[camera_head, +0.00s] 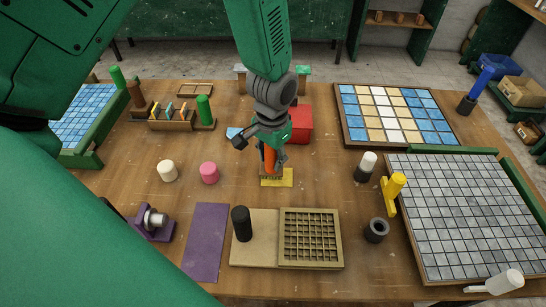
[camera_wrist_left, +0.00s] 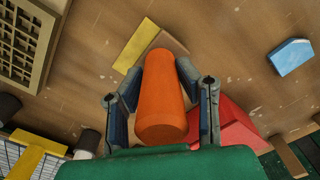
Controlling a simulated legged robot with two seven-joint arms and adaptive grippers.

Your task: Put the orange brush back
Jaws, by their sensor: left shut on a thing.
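My left gripper (camera_head: 270,150) is shut on the orange brush (camera_head: 270,162), over the middle of the table. The left wrist view shows the brush's thick orange handle (camera_wrist_left: 160,95) between the two fingers (camera_wrist_left: 158,72). The brush looks roughly upright in the head view, its lower end over or beside a flat yellow piece (camera_head: 284,180); I cannot tell whether they touch. This yellow piece also shows in the left wrist view (camera_wrist_left: 134,46). An empty dark ring-shaped holder (camera_head: 376,230) stands at the right. My right gripper is not in view.
A red box (camera_head: 300,122) is just behind the gripper. A white-topped cylinder (camera_head: 368,160) and a yellow tool (camera_head: 393,188) stand right. A grid tray (camera_head: 311,266) and a black cylinder (camera_head: 241,223) are in front. Pink (camera_head: 209,173) and white (camera_head: 167,170) cylinders stand left. A large tile panel (camera_head: 465,205) fills the right.

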